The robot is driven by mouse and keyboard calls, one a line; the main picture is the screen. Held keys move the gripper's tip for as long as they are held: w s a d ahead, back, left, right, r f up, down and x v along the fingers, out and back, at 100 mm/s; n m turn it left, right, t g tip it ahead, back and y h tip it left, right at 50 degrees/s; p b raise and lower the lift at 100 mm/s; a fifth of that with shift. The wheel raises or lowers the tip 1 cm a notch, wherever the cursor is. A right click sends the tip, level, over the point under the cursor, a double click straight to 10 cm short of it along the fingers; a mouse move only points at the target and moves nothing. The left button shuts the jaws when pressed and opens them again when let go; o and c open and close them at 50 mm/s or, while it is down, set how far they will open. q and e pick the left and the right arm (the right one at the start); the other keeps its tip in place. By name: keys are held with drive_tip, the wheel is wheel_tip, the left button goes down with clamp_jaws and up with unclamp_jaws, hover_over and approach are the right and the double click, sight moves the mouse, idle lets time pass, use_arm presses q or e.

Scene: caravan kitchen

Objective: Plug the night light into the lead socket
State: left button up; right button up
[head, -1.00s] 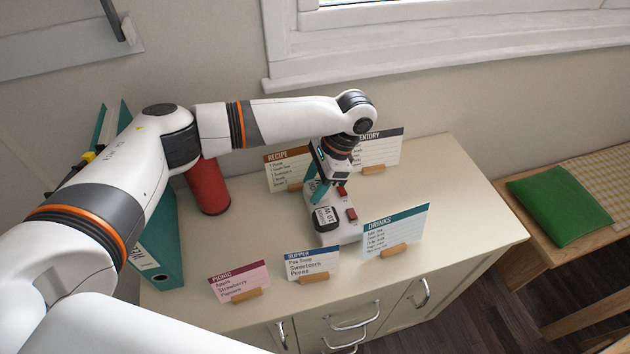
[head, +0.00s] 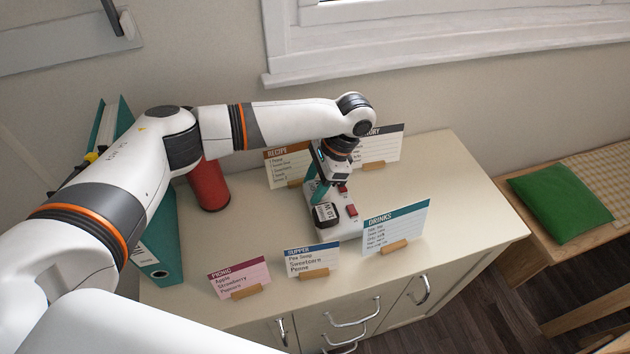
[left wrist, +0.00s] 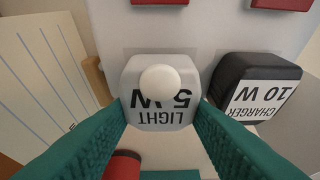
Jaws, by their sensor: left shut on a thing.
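The night light (left wrist: 158,92), a pale block with a white dome and the label LIGHT 5 W, is between the teal fingers of my left gripper (left wrist: 160,135) in the left wrist view. The gripper is shut on it. In the head view my left gripper (head: 318,190) points down over the white lead socket (head: 349,222), and the light is hidden there. The lead socket also shows in the left wrist view (left wrist: 185,25), behind the light. I cannot tell whether the light is seated in it. My right gripper is not in view.
A black charger (head: 325,215) labelled 10 W sits on the lead socket, close beside my left gripper. Red switches (head: 351,210) line the strip. Cards including supper (head: 311,260) and drinks (head: 395,228) stand around it. A red cylinder (head: 208,187) stands left. The cabinet top's right side is clear.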

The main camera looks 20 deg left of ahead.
use_arm(q)
drive_tip(key=shift+f, duration=0.3)
drive_tip(key=o, duration=1.1)
drive_tip(key=shift+c, duration=0.2)
drive_tip(key=v, duration=1.2)
